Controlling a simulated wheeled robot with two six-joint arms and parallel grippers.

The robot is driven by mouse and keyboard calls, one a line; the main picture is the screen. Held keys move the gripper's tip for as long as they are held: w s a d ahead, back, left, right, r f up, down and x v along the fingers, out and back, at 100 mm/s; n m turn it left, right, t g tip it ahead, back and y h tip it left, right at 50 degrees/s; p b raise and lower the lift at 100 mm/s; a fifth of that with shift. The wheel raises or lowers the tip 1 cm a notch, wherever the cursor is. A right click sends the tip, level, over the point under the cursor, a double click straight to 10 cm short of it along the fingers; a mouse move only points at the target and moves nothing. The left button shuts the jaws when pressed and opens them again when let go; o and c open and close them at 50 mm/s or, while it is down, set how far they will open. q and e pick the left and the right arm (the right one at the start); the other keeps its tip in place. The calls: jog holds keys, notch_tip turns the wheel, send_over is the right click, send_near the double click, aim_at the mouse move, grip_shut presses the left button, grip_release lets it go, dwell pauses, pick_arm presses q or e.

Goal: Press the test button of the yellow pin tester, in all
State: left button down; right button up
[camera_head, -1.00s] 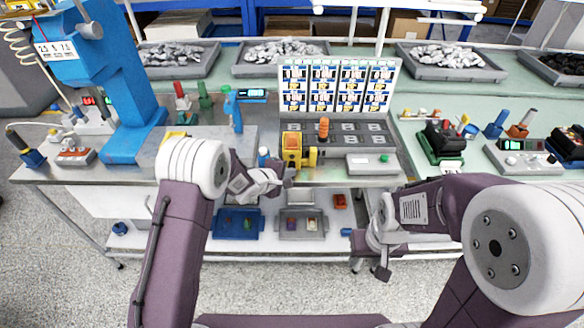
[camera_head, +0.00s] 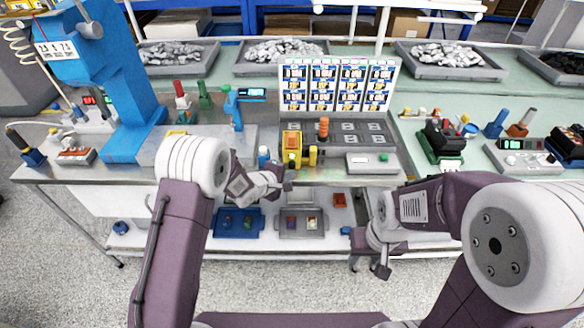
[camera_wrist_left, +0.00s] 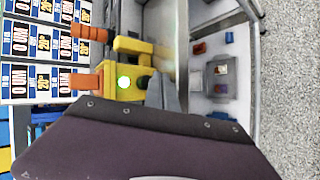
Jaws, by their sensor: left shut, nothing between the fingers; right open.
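The yellow pin tester (camera_head: 292,152) stands at the front edge of the table, below the card board. It has an orange part on top and a yellow arm at its side. In the left wrist view the tester (camera_wrist_left: 122,90) shows a round, bright green spot on its face. My left gripper (camera_head: 286,184) is shut and empty, just in front of and below the tester. In the left wrist view its fingertips (camera_wrist_left: 158,88) are close beside the green spot; I cannot tell whether they touch the tester. My right gripper (camera_head: 382,268) is open, low at the right, away from the tester.
An orange cylinder (camera_head: 323,128) stands behind the tester, before the card board (camera_head: 337,86). A blue press (camera_head: 125,85) stands left. Below are a blue tray (camera_head: 261,222) and a grey tray (camera_head: 300,233).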

pick_arm(q)
jog(key=shift+s, duration=0.25)
jog(key=shift+s, duration=2.4)
